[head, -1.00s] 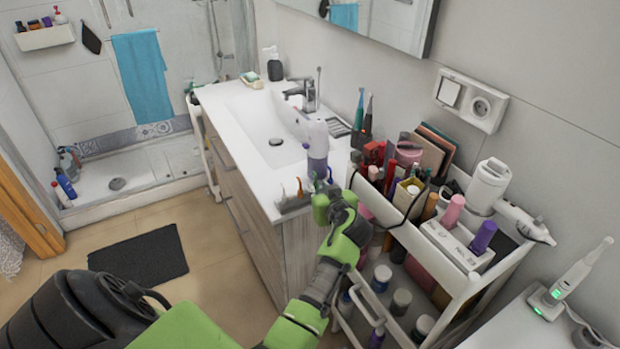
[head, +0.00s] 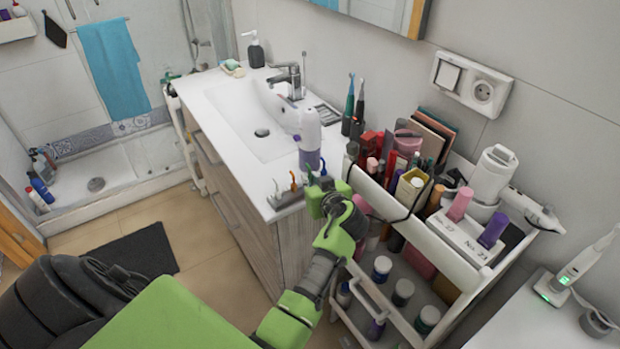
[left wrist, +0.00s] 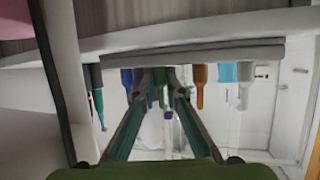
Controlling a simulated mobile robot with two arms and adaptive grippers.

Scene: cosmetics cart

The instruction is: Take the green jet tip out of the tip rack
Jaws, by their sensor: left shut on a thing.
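The tip rack (head: 286,201) is a small grey holder at the front edge of the white counter, with small coloured tips standing in it. In the left wrist view the rack (left wrist: 205,54) shows as a grey bar, with the tips pointing down in the picture: blue (left wrist: 127,78), orange (left wrist: 200,82), light blue and others. The green jet tip (left wrist: 160,90) is between my left gripper's fingers. My left gripper (head: 316,190) is beside the rack's right end, shut on the green tip; its fingers (left wrist: 161,78) also show in the left wrist view. My right gripper is out of view.
A white and purple oral irrigator (head: 308,140) stands on the counter just behind the rack. The sink (head: 262,125) lies beyond. To the right, a white cart (head: 440,245) is crowded with cosmetics, close beside my left arm.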

